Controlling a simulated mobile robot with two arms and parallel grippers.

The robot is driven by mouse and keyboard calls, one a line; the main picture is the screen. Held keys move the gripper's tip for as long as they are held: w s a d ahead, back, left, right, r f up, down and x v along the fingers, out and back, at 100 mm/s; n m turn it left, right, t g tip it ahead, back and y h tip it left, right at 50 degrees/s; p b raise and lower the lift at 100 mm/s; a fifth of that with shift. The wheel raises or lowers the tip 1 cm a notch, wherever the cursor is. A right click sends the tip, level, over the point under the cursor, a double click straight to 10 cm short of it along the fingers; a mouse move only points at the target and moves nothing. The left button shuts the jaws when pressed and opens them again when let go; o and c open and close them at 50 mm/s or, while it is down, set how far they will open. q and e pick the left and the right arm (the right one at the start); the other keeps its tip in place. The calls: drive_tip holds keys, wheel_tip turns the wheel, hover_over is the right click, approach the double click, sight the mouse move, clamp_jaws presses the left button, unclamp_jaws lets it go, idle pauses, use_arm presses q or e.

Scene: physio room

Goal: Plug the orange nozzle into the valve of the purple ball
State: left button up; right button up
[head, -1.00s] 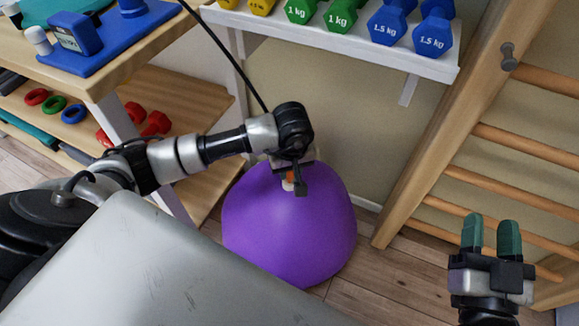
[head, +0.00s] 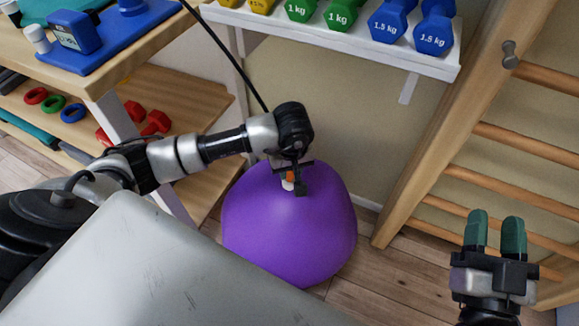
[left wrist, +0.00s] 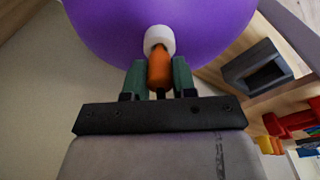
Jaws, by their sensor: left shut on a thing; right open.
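The purple ball (head: 290,235) stands on the floor below the dumbbell shelf. Its white valve (head: 288,185) faces up near the top; it also shows in the left wrist view (left wrist: 159,37). My left gripper (left wrist: 157,72) is shut on the orange nozzle (left wrist: 159,68), whose far end meets the white valve in line with it. How deep the nozzle sits in the valve I cannot tell. In the head view a bit of orange shows just above the valve, partly hidden by my gripper. My right gripper (head: 494,235) is open and empty at the lower right, away from the ball.
A white shelf (head: 340,40) with several dumbbells is behind the ball. Wooden wall bars (head: 500,145) stand at the right. A wooden shelf unit (head: 185,110) is close on the left. Bare floor (head: 385,260) lies between the ball and my right gripper.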

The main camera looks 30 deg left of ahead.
use_arm(q)
drive_tip(key=shift+f, duration=0.3)
use_arm(e)
drive_tip(key=shift+s+a+r+t+y, duration=0.1)
drive_tip(key=shift+s+r+t+y, duration=0.1)
drive_tip(key=shift+r+t, duration=0.2)
drive_tip(key=shift+s+r+t+y, duration=0.1)
drive_tip(key=shift+r+t+y, duration=0.1)
drive_tip(key=shift+r+t, duration=0.15)
use_arm(q)
drive_tip(key=o, duration=0.9)
drive_tip(key=shift+o, duration=0.3)
drive_tip(key=shift+r, duration=0.1)
